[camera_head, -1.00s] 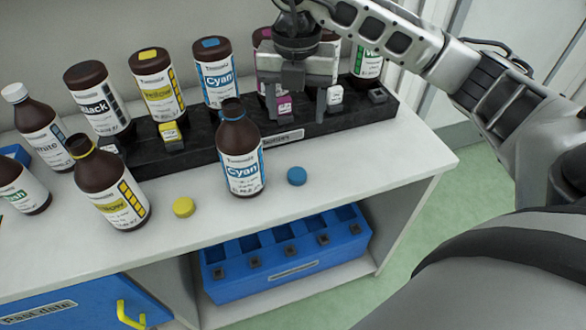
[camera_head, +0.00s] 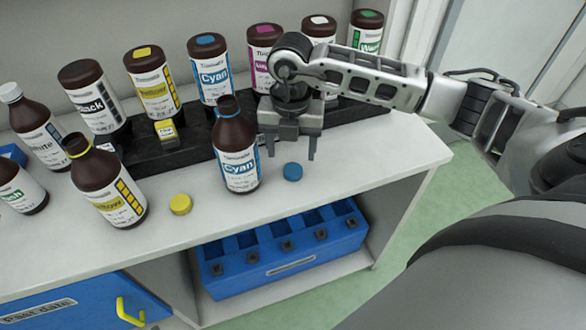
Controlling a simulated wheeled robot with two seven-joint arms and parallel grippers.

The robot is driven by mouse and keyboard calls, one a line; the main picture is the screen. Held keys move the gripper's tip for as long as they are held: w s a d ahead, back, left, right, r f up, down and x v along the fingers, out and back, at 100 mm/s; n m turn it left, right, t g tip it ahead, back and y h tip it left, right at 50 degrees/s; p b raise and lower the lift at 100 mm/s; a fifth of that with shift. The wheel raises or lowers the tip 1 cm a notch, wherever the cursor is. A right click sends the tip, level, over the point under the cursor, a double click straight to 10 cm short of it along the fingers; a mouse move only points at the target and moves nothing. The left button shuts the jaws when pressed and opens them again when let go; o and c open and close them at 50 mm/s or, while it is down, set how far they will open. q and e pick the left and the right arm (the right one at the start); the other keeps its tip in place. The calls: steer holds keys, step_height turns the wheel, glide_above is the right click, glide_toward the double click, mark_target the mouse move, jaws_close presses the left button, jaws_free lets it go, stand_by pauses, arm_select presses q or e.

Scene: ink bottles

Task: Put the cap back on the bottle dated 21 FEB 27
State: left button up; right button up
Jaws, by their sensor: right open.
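An uncapped brown bottle with a Cyan label (camera_head: 237,165) stands upright near the middle of the tabletop. A blue cap (camera_head: 293,171) lies on the table to its right. An uncapped brown bottle with a Yellow label (camera_head: 112,195) stands further left, with a yellow cap (camera_head: 181,204) on the table to its right. The dates on the labels are too small to read. My right gripper (camera_head: 291,150) is open and empty, fingers pointing down, beside the Cyan bottle and just behind the blue cap in the picture. My left gripper is not in view.
A dark rack (camera_head: 185,150) along the back holds several capped bottles. A White bottle (camera_head: 38,130) and another bottle (camera_head: 20,187) stand at the left. A blue crate (camera_head: 285,262) sits on the shelf below. The tabletop right of the blue cap is clear.

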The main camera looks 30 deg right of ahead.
mark_target(293, 169)
step_height(293, 169, down, 5)
steer(key=shift+s+d+f+p, duration=0.1)
steer(key=shift+s+p, duration=0.05)
steer(key=shift+p, duration=0.3)
steer(key=c, duration=1)
